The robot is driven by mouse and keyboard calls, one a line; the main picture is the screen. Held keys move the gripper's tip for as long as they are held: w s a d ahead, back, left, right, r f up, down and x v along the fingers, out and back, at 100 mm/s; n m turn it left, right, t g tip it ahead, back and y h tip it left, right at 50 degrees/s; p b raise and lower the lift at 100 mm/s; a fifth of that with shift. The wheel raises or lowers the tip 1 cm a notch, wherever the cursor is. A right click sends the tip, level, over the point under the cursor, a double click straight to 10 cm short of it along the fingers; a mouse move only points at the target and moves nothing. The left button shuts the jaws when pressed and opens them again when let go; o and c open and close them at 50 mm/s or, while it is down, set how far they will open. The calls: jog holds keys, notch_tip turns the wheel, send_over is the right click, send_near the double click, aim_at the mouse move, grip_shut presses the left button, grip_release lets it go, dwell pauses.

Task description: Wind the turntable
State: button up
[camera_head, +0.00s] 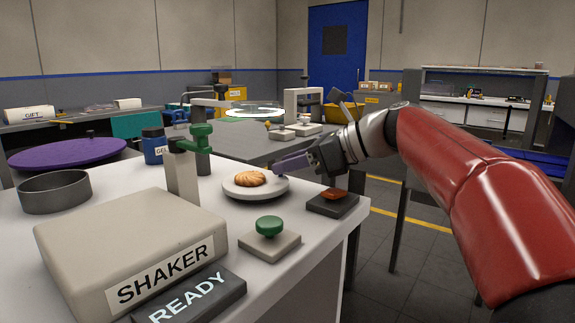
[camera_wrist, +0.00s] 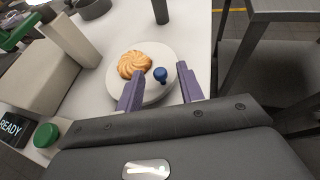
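The white round turntable (camera_head: 262,191) is on the light bench, with a golden swirled biscuit (camera_head: 250,179) on it. My gripper (camera_head: 279,164) is at the turntable's right edge in the head view, where I cannot make out the knob. In the wrist view, my gripper's (camera_wrist: 159,80) purple fingers are apart and the knob shows between them, near the tips. I cannot tell whether either finger touches it.
Beside the turntable are a green button (camera_head: 269,225), a dark box with a red switch (camera_head: 333,195) and a green-clamped post (camera_head: 184,172). The SHAKER block (camera_head: 130,240) and READY sign (camera_head: 188,297) are in front. A purple disc (camera_head: 65,152) is at the left.

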jog(key=shift+w+a+f, duration=0.15)
jog(key=shift+a, duration=0.25)
grip_shut()
jog(key=shift+w+n+g+p, duration=0.15)
jog(key=shift+n+g+p, duration=0.15)
jog(key=shift+p, duration=0.4)
